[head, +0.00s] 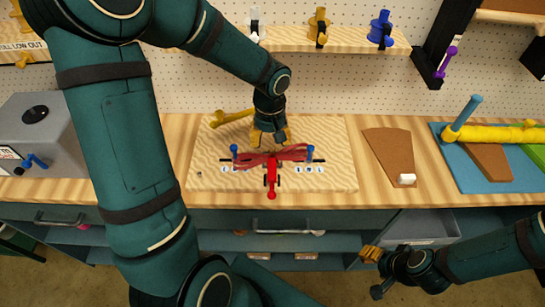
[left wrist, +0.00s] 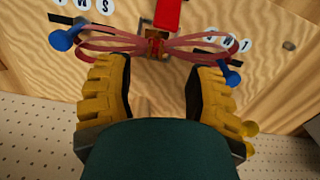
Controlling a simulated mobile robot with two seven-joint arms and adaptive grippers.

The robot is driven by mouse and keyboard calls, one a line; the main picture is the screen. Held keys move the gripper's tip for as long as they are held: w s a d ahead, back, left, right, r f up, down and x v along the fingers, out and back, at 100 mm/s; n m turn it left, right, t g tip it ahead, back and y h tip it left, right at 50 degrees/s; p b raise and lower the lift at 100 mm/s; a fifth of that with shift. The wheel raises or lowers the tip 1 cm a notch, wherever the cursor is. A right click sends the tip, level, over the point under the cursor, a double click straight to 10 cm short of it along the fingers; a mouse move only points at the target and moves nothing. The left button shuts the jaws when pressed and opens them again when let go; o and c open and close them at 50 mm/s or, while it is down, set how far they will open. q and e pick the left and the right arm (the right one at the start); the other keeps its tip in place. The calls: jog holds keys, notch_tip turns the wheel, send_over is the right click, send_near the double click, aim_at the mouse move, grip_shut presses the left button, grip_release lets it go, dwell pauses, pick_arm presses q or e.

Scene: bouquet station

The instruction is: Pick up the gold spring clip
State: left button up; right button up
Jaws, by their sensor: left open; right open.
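A small gold piece (left wrist: 156,45), which looks like the gold spring clip, sits at the middle of a looped pink-red ribbon (left wrist: 112,41) in the left wrist view. In the head view I cannot make it out. The ribbon (head: 290,155) spans two blue-topped pegs (head: 234,150) on a wooden board. My left gripper (head: 270,137) is open just behind the ribbon; in the left wrist view its yellow fingers (left wrist: 158,88) are apart with nothing between them, short of the gold piece. My right gripper (head: 372,272) is open and empty in front of the counter.
A red handle (head: 271,178) stands at the ribbon's middle. A yellow lever (head: 231,118) lies behind left on the board (head: 330,135). White, gold (head: 319,27) and blue (head: 381,28) items stand on the shelf. A brown panel (head: 388,150) with a white piece lies right.

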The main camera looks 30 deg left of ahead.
aim_at(272, 153)
pick_arm(q)
jog(key=shift+w+d+f+b, duration=0.1)
jog(key=shift+w+f+b, duration=0.1)
jog(key=shift+f, duration=1.55)
jog(key=shift+w+d+f+b, duration=0.1)
jog(key=shift+f+b, duration=0.05)
jog(key=shift+f, duration=1.6)
grip_shut()
